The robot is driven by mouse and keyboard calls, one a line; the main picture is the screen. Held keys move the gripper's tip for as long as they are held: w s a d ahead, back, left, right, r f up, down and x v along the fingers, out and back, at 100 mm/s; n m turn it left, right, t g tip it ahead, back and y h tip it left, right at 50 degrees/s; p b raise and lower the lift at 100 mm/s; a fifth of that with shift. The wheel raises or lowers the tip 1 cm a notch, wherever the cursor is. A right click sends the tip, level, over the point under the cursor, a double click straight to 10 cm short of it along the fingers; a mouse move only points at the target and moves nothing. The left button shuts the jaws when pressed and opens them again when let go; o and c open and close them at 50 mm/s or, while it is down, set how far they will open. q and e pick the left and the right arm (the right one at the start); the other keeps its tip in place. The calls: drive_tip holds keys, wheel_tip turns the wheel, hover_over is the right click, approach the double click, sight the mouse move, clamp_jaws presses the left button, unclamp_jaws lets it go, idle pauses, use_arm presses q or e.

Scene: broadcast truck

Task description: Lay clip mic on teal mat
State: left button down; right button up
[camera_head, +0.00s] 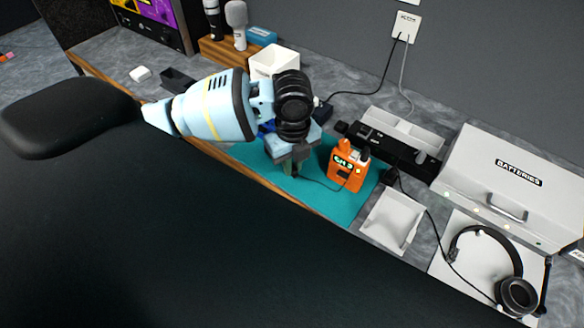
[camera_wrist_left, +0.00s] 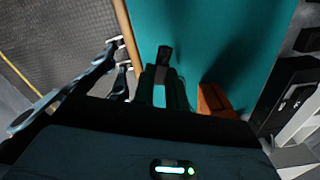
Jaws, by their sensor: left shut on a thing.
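The teal mat (camera_head: 338,205) lies on the grey counter and fills much of the left wrist view (camera_wrist_left: 225,35). My left gripper (camera_head: 290,167) points down over the mat's left part, shut on the small black clip mic (camera_wrist_left: 164,55). In the left wrist view the mic sticks out past the fingertips (camera_wrist_left: 165,78), over the mat. I cannot tell whether it touches the mat. In the head view the mic is mostly hidden by the gripper. A thin black cable runs from there to an orange pack (camera_head: 346,168) standing on the mat. My right gripper is out of view.
A black device (camera_head: 392,150) stands behind the mat. An open white tray (camera_head: 393,220) sits right of it, then a headset (camera_head: 515,295) and a white batteries case (camera_head: 510,185). A white box (camera_head: 274,61) stands behind my left wrist. The wooden counter edge (camera_head: 275,186) runs along the front.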

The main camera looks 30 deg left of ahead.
use_arm(q)
drive_tip(key=f, duration=0.2)
drive_tip(key=shift+w+a+f, duration=0.35)
drive_tip(key=shift+f, duration=0.45)
drive_tip(key=shift+f, duration=0.1)
drive_tip(key=shift+f, duration=0.1)
drive_tip(key=c, duration=1.4)
unclamp_jaws()
drive_tip(key=shift+c, duration=0.2)
wheel_tip(320, 180, up, 12)
drive_tip(key=shift+r, duration=0.25)
